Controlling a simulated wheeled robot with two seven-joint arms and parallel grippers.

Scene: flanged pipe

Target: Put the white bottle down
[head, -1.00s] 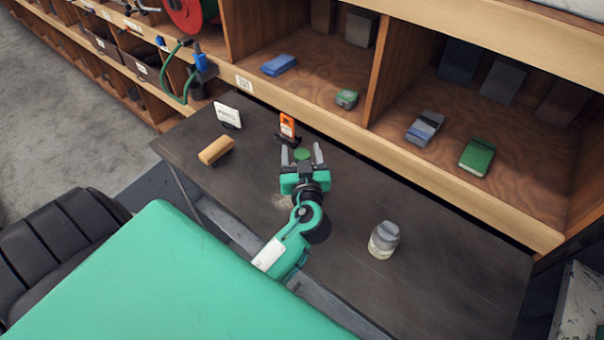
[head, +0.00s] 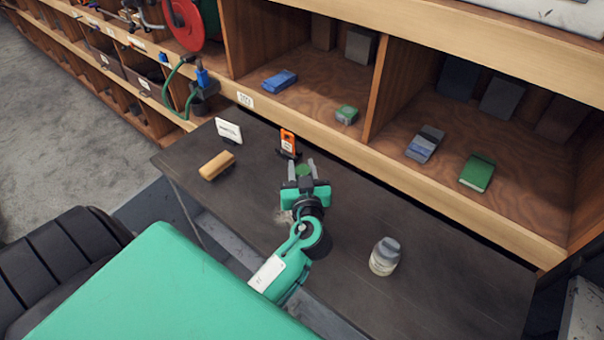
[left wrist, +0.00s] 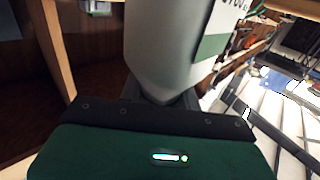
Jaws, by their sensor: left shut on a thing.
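My left gripper (head: 301,168) is over the dark table, with its fingers closed around an upright thing whose green round top (head: 304,170) shows between them in the head view. In the left wrist view this is the white bottle (left wrist: 165,45), pale with a green label and dark lettering, close in front of the gripper. The gripper hides most of the bottle in the head view, so I cannot tell whether its base touches the table. My right gripper is not in view.
The dark table (head: 345,215) holds another pale bottle with a grey cap (head: 385,256), a tan brush-like block (head: 217,166), a white sign (head: 229,131) and an orange tool (head: 288,143). A wooden shelf (head: 400,168) borders the far side. The table's middle right is clear.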

